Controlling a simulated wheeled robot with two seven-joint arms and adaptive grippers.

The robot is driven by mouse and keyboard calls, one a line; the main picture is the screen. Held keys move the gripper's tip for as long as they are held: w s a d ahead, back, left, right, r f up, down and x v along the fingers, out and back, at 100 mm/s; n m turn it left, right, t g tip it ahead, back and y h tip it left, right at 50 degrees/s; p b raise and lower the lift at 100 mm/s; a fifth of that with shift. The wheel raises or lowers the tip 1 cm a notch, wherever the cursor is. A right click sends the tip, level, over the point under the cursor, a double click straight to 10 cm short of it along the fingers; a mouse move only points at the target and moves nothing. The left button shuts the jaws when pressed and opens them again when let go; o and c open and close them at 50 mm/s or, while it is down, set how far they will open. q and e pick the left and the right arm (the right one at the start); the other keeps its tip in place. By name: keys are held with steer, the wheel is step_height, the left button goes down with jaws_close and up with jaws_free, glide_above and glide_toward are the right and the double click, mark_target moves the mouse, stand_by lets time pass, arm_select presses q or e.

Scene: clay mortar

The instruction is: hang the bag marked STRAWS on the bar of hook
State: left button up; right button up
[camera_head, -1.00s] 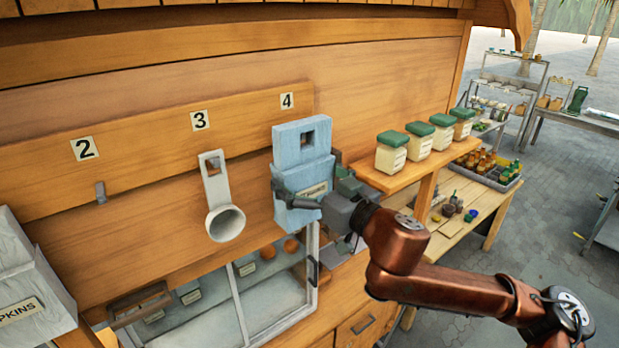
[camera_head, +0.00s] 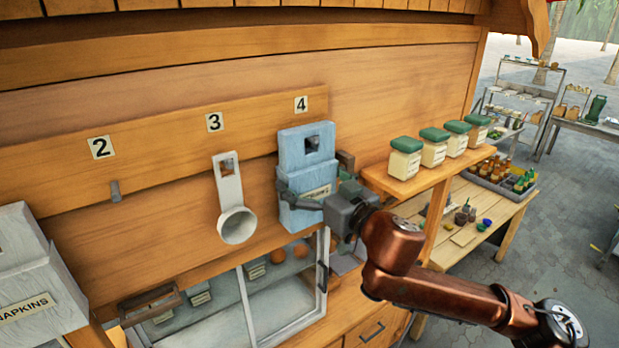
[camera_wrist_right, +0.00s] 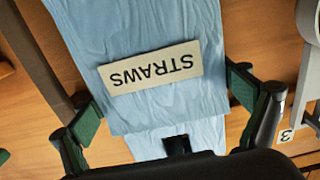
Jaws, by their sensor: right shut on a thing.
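The blue bag marked STRAWS (camera_head: 306,167) hangs upright in my right gripper (camera_head: 316,195), in front of the wooden board under the number 4 sign (camera_head: 301,104). The right wrist view shows its STRAWS label (camera_wrist_right: 150,68) upside down, with a finger at each side of the bag. My right gripper is shut on the bag. A grey bit shows in the square hole (camera_head: 312,143) of the bag's top tab, perhaps the hook bar. I cannot tell whether it passes through. The rest of that hook is hidden. My left gripper is not in view.
A grey scoop (camera_head: 237,225) hangs under number 3, left of the bag. A bare peg (camera_head: 115,191) is under number 2. A shelf (camera_head: 430,178) with green-lidded jars is close on the right. A NAPKINS box (camera_head: 32,285) stands at the left.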

stand_by(0.3)
steer(key=o, duration=1.1)
